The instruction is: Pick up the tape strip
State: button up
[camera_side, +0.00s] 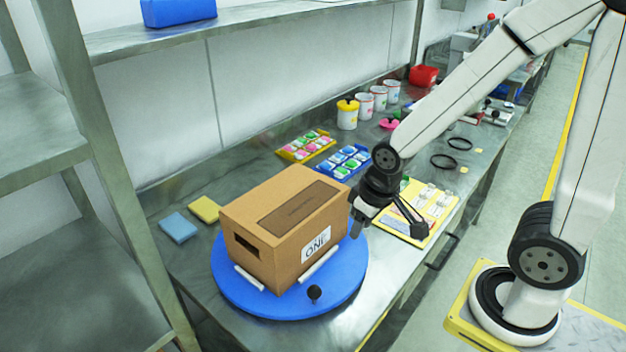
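I cannot tell for certain which thing is the tape strip. A darker brown strip (299,207) lies flat on the top of the cardboard box (252,258). My gripper (388,230) points down just right of the box, near the edge of the blue round turntable (235,296). Its fingers are spread apart with nothing seen between them. Behind and below it is a yellow board (437,226) with pale, flat pieces on it, partly hidden by my gripper.
Blue (179,228) and yellow (205,209) sponges lie left of the box. Yellow (306,146) and blue (346,162) trays of coloured pieces lie behind it. White cups, including one with a yellow lid (347,114), stand at the back. Two black rings (444,161) lie farther right.

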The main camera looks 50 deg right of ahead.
jog(key=shift+d, duration=0.1)
jog(key=m+g, duration=0.3)
jog(key=m, duration=1.5)
send_over(435, 222)
notch_tip(435, 222, down, 10)
jog(key=shift+d+f, duration=0.1)
jog(key=shift+f, duration=1.3)
jog(key=shift+f, duration=2.6)
grip_shut()
